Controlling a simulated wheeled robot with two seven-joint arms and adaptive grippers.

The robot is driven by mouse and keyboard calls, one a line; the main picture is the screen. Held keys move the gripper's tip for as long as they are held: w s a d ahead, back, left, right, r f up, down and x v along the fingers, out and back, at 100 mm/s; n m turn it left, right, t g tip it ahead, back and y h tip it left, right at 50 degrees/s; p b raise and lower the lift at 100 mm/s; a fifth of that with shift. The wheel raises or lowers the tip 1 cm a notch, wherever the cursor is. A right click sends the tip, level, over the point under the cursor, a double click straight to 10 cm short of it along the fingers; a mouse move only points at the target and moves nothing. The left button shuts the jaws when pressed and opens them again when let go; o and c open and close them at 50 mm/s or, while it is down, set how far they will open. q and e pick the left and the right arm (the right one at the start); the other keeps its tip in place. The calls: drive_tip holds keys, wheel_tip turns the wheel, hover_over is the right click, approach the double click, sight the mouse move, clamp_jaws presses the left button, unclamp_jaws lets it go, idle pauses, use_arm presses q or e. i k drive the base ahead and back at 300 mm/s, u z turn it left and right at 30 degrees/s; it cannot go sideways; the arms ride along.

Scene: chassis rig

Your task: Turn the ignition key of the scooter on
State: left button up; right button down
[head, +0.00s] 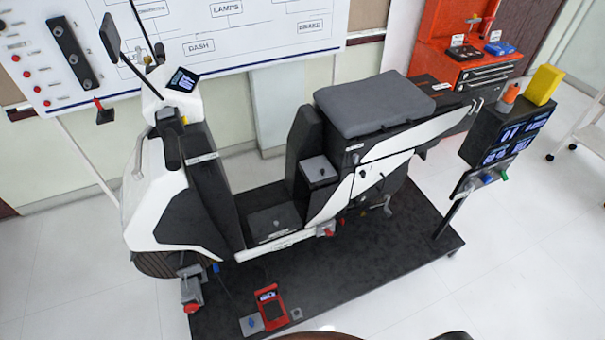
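The scooter (185,205) is white and black and stands upright on a dark platform, its front end at the left. Its dash display (183,80) is lit, at the top of the front column. A small dark grey block (168,115) sits below the dash on the column. I cannot make out the ignition key or its position at this size. The grey seat (375,103) is at the rear, to the right. Neither of my grippers is in view.
The dark platform (390,250) carries a red handheld device (270,305). A post with screens (508,135) stands at the right, and a red tool cabinet (455,55) behind. A labelled wiring board (240,30) is behind the scooter. White floor is clear at the front left.

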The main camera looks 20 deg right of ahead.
sight(206, 169)
drive_tip(key=z, duration=1.75)
drive_tip(key=k, duration=1.05)
drive_tip(key=u, duration=2.1)
drive_tip(key=i, duration=0.5)
